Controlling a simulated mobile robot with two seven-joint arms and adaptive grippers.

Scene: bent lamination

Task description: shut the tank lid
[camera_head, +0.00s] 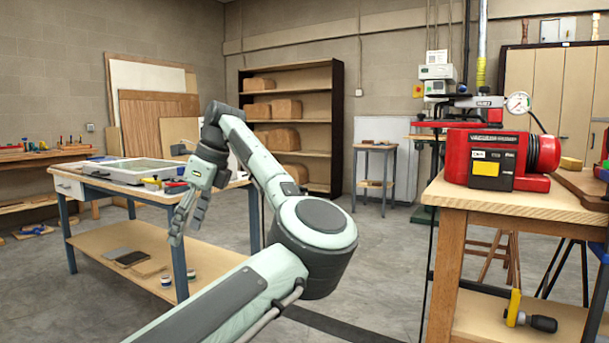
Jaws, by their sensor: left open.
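No tank with a lid can be made out for certain. A red machine (500,158) with a dark front panel and a yellow label stands on the wooden bench at right; I cannot tell whether it has a lid. A pale flat framed box (138,172) lies on the left table, well apart from the red machine. My left gripper (185,236) hangs with its fingers pointing down, open and empty, in front of the left table in the picture. Whether it touches the table edge I cannot tell. My right gripper is out of view.
The left table (75,185) carries small tools and has a lower shelf. The right workbench (500,197) has a yellow-handled tool on its lower shelf. A dark shelf unit (290,85) with brown blocks stands at the back. Grey floor lies open between.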

